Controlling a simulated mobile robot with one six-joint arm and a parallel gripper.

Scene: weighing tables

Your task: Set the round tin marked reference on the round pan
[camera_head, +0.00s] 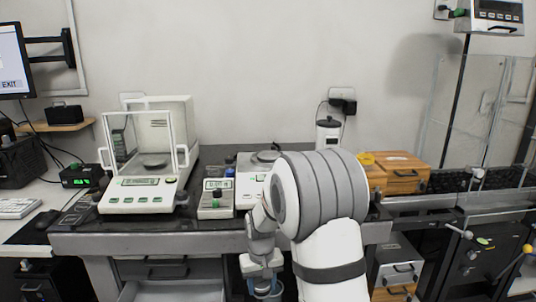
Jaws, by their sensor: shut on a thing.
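My gripper (262,270) is low in front of the bench, below the worktop edge. It is shut on a small round thing with a bluish rim (266,289), partly hidden by the jaws. I cannot read any mark on it, so I cannot tell if it is the reference tin. A round pan (268,155) shows on the white open balance (246,172), partly hidden behind my arm. Another round pan (153,161) sits inside the glass-walled balance (140,195) at the left.
A grey device (215,198) stands between the two balances. Wooden boxes (402,176) stand right of my arm. The bench edge (150,243) runs above a drawer (165,291) that looks open. A bottle-like white container (328,134) stands at the back.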

